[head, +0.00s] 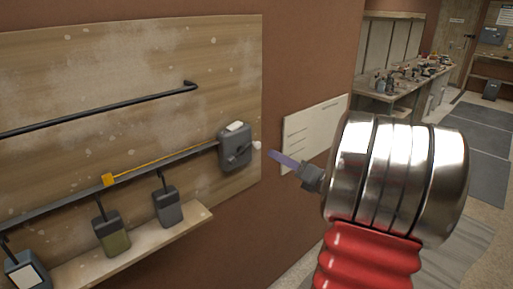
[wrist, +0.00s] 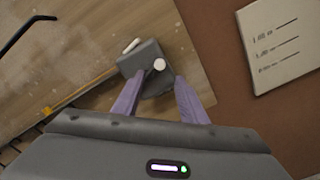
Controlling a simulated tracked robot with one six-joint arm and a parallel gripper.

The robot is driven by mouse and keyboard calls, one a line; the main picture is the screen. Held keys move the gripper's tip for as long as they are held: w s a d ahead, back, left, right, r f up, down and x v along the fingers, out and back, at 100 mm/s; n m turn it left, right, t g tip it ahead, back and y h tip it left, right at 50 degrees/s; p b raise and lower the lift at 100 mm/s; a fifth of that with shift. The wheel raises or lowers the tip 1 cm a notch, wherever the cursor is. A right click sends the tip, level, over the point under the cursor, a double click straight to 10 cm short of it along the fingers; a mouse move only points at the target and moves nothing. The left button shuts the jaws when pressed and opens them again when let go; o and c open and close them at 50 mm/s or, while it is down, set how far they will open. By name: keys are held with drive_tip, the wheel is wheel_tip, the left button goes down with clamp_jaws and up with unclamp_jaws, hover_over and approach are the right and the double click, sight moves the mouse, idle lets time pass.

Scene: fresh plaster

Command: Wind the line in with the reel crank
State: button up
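The reel is a dark grey box (head: 234,150) at the right end of a dark rail on the plaster-spotted board. Its crank carries a round white knob (head: 257,145), which also shows in the wrist view (wrist: 159,65). A yellow line (head: 165,161) runs left from the reel to an orange tag (head: 109,180). My gripper (head: 269,154) is just right of the knob. In the wrist view its two purple fingers (wrist: 158,82) are spread apart, with the knob beyond and between their tips. Nothing is held. The fingers hide part of the reel body.
A black bar (head: 100,108) crosses the board above the line. Dark tools (head: 112,236) hang below the rail, over a wooden ledge (head: 150,240). A white notice (head: 312,130) is on the brown wall right of the reel. A cluttered bench (head: 405,90) stands farther back.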

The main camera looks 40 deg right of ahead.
sight(259, 147)
drive_tip(key=w, duration=1)
drive_tip(key=shift+w+a, duration=0.15)
drive_tip(key=shift+w, duration=0.2)
drive_tip(key=shift+c, duration=0.6)
clamp_jaws()
drive_tip(key=shift+a+f, duration=0.1)
drive_tip(key=shift+a, duration=0.2)
drive_tip(key=shift+d, duration=0.2)
